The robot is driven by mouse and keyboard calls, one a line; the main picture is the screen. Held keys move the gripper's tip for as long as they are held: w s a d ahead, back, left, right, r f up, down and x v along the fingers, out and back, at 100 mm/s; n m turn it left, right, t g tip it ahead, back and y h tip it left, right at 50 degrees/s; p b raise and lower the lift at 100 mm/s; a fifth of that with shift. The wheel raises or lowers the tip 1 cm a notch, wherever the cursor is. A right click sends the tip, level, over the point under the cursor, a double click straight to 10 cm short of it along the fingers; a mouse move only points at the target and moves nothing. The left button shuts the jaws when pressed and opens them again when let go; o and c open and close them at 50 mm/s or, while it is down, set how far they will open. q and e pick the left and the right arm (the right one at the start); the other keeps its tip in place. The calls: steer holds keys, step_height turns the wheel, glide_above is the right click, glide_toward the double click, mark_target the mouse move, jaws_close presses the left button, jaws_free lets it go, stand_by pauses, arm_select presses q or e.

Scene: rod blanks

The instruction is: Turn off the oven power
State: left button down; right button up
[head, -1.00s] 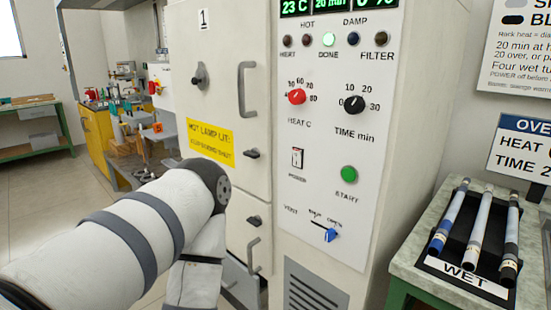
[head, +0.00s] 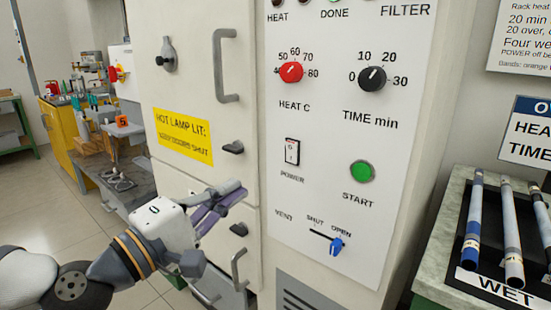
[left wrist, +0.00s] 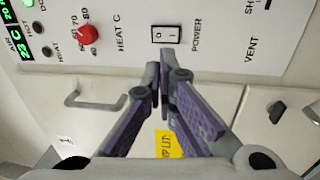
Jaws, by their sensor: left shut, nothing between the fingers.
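The oven power switch (head: 292,151) is a small black-framed rocker with a white face, above the label POWER on the oven's white control panel (head: 330,185). It also shows in the left wrist view (left wrist: 166,35), just beyond my fingertips. My left gripper (head: 240,190) is shut and empty, left of the panel and lower than the switch in the head view. In the left wrist view the fingertips (left wrist: 159,72) meet below the switch, apart from it. My right gripper is not in view.
Near the switch are the red HEAT knob (head: 291,72), black TIME knob (head: 372,78), green START button (head: 362,172) and blue VENT lever (head: 336,245). Door handles (head: 226,65) stick out at left. A tray of rods (head: 512,230) stands on the right bench.

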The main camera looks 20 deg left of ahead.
mark_target(291, 149)
arm_select(q)
steer(key=x, duration=1.4)
steer(key=shift+b, duration=0.4)
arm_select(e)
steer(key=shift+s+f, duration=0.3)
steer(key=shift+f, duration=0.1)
